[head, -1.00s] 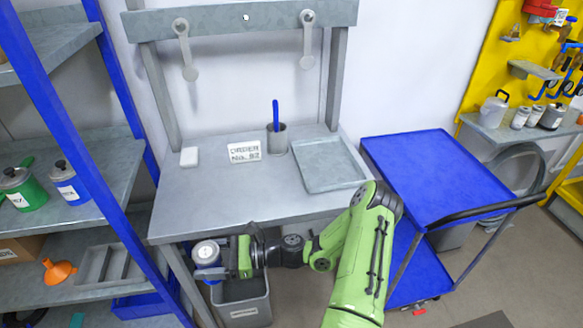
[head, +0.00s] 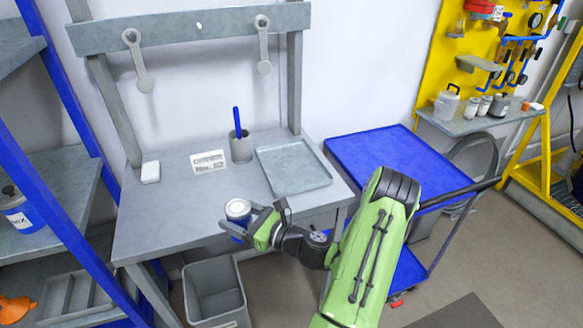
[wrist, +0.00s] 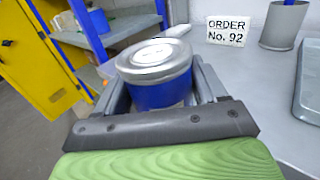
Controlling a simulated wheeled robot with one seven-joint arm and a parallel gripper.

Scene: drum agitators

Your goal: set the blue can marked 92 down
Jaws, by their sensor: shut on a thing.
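The blue can (head: 238,211) with a silver lid is held upright between the fingers of my gripper (head: 246,222), at the front edge of the grey workbench in the head view. It also shows in the wrist view (wrist: 160,78), lid up, with a finger on either side. Its number is not visible. The can appears raised beside or over the bench's front part; I cannot tell whether it touches the top. The workbench (head: 165,215) carries a white card (head: 208,162) reading "ORDER No. 92" and a shallow grey tray (head: 296,190) at the right.
A grey cup (head: 241,148) with a blue tool and a white block (head: 150,172) stand on the bench. A grey bin (head: 215,290) is below. A blue cart (head: 395,160) stands right, shelves with another blue can (head: 18,216) left. The bench's left front is clear.

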